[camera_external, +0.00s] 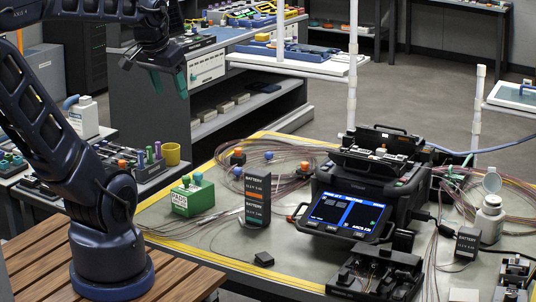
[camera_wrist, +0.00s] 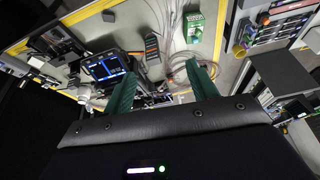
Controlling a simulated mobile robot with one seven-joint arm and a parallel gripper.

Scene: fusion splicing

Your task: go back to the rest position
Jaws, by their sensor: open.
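My gripper (camera_external: 170,82) is at the upper left of the external view, raised well above the bench and pointing down. Its green fingers are apart with nothing between them. In the wrist view the two green fingers (camera_wrist: 163,88) also stand apart and empty. My dark blue arm rises from its base on the slatted wooden top at the lower left. The fusion splicer (camera_external: 365,185), with a lit blue screen, stands on the bench to the right, away from my gripper. It also shows in the wrist view (camera_wrist: 107,69).
A green box (camera_external: 193,196) and a dark battery stand (camera_external: 257,199) are on the bench, with coiled fibres (camera_external: 290,160) behind. A white bottle (camera_external: 489,220) is at the right. A side table at the left holds a yellow cup (camera_external: 171,154). Shelves stand behind my gripper.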

